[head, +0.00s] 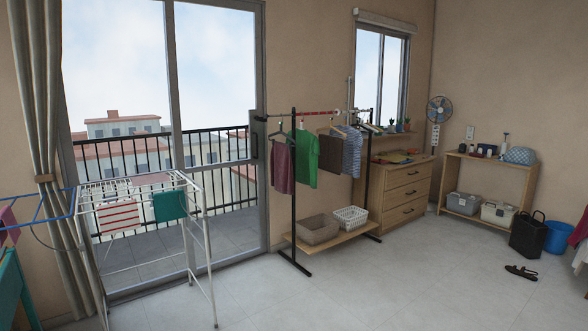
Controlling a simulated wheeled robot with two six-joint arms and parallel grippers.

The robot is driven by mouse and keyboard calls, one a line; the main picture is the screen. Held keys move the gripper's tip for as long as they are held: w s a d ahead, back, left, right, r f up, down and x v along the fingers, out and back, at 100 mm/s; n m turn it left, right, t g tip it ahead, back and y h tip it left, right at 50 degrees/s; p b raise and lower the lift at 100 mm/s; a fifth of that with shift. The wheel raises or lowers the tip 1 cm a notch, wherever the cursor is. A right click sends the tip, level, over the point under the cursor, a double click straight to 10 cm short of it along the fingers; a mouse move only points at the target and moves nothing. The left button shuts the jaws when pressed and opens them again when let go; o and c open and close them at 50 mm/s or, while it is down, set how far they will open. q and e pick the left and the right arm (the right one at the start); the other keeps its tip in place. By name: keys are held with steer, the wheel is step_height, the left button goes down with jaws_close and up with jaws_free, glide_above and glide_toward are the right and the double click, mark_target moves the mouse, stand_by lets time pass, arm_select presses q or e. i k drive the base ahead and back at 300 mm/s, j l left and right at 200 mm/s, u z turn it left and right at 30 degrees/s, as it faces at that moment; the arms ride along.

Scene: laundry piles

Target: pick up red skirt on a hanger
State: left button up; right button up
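A dark red garment (283,168), which may be the red skirt, hangs on a hanger at the left end of a black-framed clothes rack (294,190) in the head view. It hangs beside a green shirt (307,157). Another dark red cloth (579,230) shows partly at the right edge; whether it is a skirt or on a hanger cannot be told. Neither of my grippers is in view.
A white drying rack (207,255) with cloths stands at the left before the glass door. Baskets sit on the clothes rack's low shelf (330,242). A wooden dresser (405,190) stands behind it. Dark sandals (522,272) lie on the right floor; the middle floor is clear.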

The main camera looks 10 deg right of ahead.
mark_target(281, 167)
steer(key=z, duration=2.2)
steer(key=u, duration=1.95)
steer(key=i+j+u, duration=0.15)
steer(key=i+j, duration=0.25)
steer(key=i, duration=0.15)
steer(key=i+j, duration=0.2)
steer(key=i, duration=0.25)
steer(key=i+j, duration=0.25)
steer(key=i, duration=0.15)
steer(key=i+j, duration=0.25)
steer(key=i, duration=0.2)
steer(key=i+l+z, duration=0.15)
steer(key=i+z, duration=0.25)
steer(key=i+l+z, duration=0.1)
steer(key=i+z, duration=0.7)
steer(key=i+j+z, duration=0.2)
steer(key=z, duration=0.25)
